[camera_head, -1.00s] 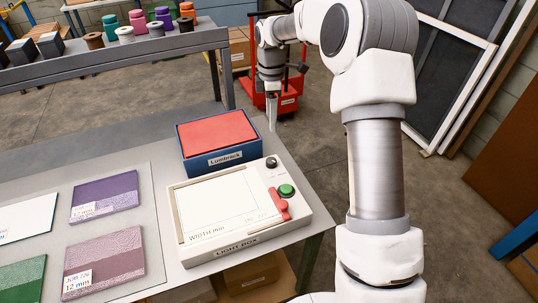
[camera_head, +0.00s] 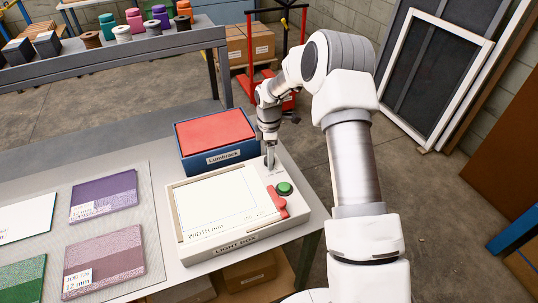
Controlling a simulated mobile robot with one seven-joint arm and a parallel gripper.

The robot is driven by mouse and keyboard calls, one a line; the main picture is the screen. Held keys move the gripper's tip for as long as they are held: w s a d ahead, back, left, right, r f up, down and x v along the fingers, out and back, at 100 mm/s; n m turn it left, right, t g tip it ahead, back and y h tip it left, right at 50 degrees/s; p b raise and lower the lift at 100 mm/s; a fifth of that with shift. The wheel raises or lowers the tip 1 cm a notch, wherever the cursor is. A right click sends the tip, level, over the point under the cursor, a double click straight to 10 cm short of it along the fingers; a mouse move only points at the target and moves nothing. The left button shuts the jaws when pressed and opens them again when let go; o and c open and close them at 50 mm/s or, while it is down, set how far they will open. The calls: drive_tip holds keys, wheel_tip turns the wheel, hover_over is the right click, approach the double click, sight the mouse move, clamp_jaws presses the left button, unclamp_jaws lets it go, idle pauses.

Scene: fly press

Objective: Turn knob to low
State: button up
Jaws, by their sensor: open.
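The white light box (camera_head: 182,228) lies on the table with its pale panel facing up. A green button (camera_head: 284,188) and a red part (camera_head: 277,203) sit along its right side. The knob at the box's far right corner is hidden behind my gripper (camera_head: 269,165). My gripper points down right over that corner, its fingertips close to the knob's place. It is open; whether the fingers are around the knob or touching it, I cannot tell.
Purple (camera_head: 104,196) and mauve (camera_head: 104,257) sample boards lie to the left. A grey bench (camera_head: 120,58) with several spools is behind.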

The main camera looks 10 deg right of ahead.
clamp_jaws()
idle(0.4)
drive_tip(key=shift+f+m, duration=0.1)
drive_tip(key=shift+m, duration=0.2)
drive_tip(key=m+b, duration=0.2)
drive_tip(key=shift+m, duration=0.4)
drive_tip(key=m+b, duration=0.1)
drive_tip(key=m, duration=0.1)
drive_tip(key=shift+m, duration=0.3)
drive_tip(key=m+b, duration=0.2)
drive_tip(key=m, duration=0.3)
drive_tip(key=shift+m, duration=0.4)
